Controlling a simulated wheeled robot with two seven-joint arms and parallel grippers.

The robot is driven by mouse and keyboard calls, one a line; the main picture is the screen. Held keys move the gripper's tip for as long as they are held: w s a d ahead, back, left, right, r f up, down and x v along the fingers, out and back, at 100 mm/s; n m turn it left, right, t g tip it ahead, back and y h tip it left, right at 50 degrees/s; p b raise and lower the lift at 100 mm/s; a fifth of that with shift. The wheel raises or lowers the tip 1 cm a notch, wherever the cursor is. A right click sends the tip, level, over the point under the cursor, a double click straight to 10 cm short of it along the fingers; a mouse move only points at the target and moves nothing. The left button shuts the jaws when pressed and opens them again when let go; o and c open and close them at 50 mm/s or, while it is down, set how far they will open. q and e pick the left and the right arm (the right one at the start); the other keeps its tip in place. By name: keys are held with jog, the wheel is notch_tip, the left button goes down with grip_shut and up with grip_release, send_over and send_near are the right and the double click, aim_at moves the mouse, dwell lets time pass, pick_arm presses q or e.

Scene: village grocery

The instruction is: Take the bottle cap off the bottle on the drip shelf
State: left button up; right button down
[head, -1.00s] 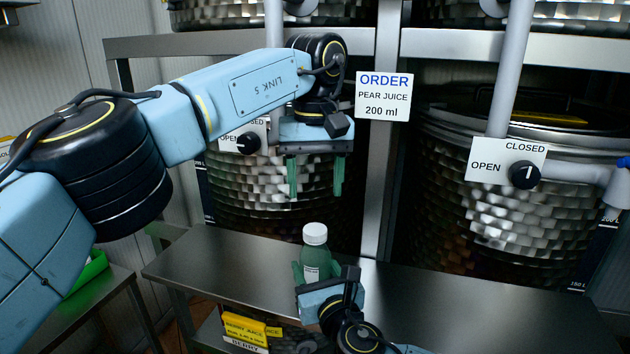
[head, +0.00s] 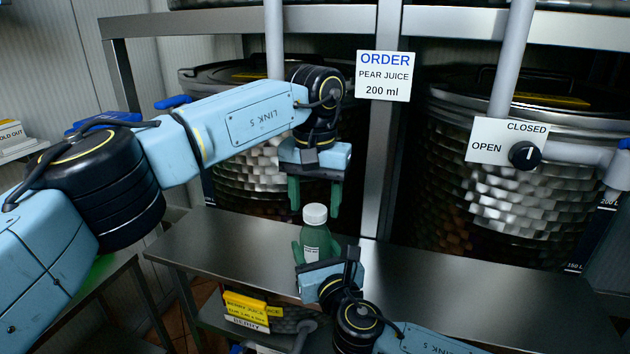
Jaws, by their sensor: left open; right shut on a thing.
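A green bottle (head: 316,239) with a pale label stands upright on the metal drip shelf (head: 440,290). Its white bottle cap (head: 315,214) is on its top. My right gripper (head: 311,250) is shut on the bottle's body from the front and hides its lower part. My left gripper (head: 313,200) points down, open and empty. Its two green fingers are above and about either side of the cap; whether they touch it I cannot tell.
Steel tanks stand behind the shelf, the right one with a valve knob (head: 525,154). An order sign (head: 384,76) reads pear juice, 200 ml. The shelf's right part is clear.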

pick_arm(q)
jog(key=shift+f, duration=0.3)
